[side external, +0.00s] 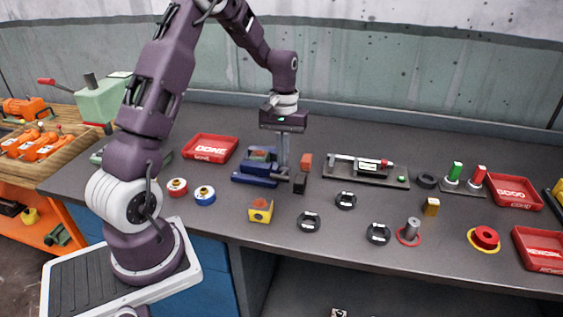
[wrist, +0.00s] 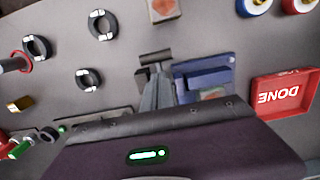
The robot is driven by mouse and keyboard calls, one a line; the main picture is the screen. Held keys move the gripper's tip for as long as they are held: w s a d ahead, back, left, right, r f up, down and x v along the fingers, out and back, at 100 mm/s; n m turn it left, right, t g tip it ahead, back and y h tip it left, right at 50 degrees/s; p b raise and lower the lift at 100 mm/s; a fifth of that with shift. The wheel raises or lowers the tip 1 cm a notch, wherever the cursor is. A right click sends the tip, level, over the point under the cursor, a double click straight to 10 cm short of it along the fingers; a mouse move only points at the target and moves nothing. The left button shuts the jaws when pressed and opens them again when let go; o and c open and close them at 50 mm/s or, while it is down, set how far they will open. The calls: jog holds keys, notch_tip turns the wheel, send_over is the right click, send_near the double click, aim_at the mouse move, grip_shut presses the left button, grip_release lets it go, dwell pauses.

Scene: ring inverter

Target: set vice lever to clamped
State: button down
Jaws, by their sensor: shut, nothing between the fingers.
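The blue vice (side external: 256,170) sits on the bench left of my gripper (side external: 283,174), with an orange-topped piece between its jaws. The vice also shows in the wrist view (wrist: 210,75), right of my gripper (wrist: 153,72). A dark bar-shaped piece (side external: 299,184), which looks like the vice lever, is at the vice's right end; it also shows just beyond my fingertips in the wrist view (wrist: 155,57). My gripper points down, shut and empty, close beside this piece. I cannot tell whether they touch. The fingers partly hide the lever's base.
An orange block (side external: 306,161) stands just right of my gripper. A grey fixture (side external: 345,171) lies further right. The red DONE tray (side external: 209,148) is behind left.

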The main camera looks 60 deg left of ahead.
aim_at(279, 176)
jog(key=shift+s+d+f, duration=0.5)
jog(key=shift+f, duration=0.1)
jog(key=shift+s+d+f, duration=0.6)
jog(key=shift+s+f, duration=0.05)
jog(key=shift+f, duration=0.2)
jog(key=r, duration=0.1)
jog(key=w+a+r, duration=0.1)
jog(key=r, duration=0.1)
jog(key=w+a+r, duration=0.1)
jog(key=r, duration=0.1)
jog(key=shift+w+a+r, duration=0.1)
jog(key=shift+w+a, duration=0.05)
jog(key=shift+w, duration=0.1)
notch_tip(279, 176, up, 8)
jog(key=s+d+r+m+t, duration=0.35)
jog(key=s+d+r, duration=0.45)
jog(key=d, duration=0.4)
jog(key=s+d+m+t, duration=0.1)
jog(key=s+d+m, duration=0.1)
jog(key=s, duration=0.5)
jog(key=s+d+f+m+t, duration=0.1)
jog(key=s+d+m, duration=0.2)
jog(key=s+d, duration=0.2)
jog(key=shift+s+d, duration=0.3)
jog(key=shift+s, duration=0.75)
